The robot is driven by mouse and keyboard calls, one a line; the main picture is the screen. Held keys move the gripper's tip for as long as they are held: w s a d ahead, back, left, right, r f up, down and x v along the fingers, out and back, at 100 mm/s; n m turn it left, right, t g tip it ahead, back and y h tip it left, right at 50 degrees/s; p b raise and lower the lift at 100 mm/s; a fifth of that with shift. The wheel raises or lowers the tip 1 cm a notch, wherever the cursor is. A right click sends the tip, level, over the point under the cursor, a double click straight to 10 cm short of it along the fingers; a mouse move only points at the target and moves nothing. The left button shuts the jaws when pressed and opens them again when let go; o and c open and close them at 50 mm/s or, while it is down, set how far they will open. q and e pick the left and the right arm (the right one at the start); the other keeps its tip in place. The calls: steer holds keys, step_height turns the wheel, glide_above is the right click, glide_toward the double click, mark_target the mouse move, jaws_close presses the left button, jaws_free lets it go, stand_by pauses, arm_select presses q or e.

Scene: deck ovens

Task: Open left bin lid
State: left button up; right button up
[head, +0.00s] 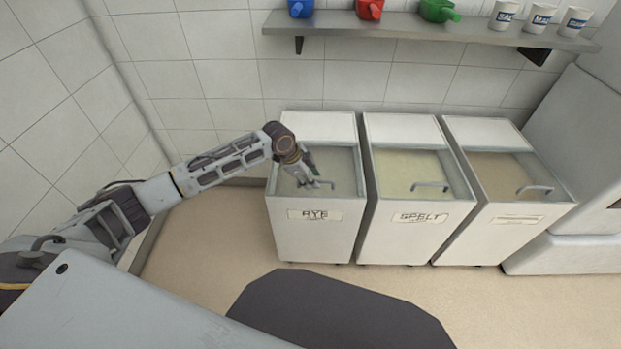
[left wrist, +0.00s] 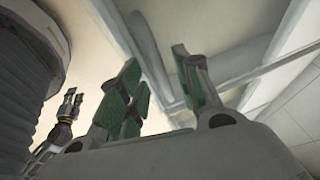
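The left bin (head: 312,235), labelled RYE, stands at the left end of a row of bins. Its see-through lid (head: 338,160) lies down over the opening, with a small grey handle (head: 328,184) near its front edge. My left gripper (head: 312,182) is low over the lid, right beside the handle. In the left wrist view my left gripper (left wrist: 160,92) has its green-padded fingers apart, with pale bars of the lid area behind. Whether the fingers touch or straddle the handle is unclear. A small green-tipped gripper shape shows at the left there; I cannot tell whether it is my right gripper or a reflection.
The SPELT bin (head: 412,240) and a third bin (head: 497,245) stand close on the right, lids down. A shelf (head: 400,27) with scoops and cups hangs above. A tiled wall is at the left. The floor (head: 215,235) before the bins is clear.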

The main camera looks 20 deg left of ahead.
arm_select(q)
steer(key=shift+c, duration=0.3)
arm_select(e)
steer(key=shift+s+d, duration=0.1)
steer(key=shift+d, duration=0.15)
arm_select(q)
jaws_close()
arm_select(e)
steer(key=shift+d, duration=0.15)
steer(key=shift+a, duration=0.25)
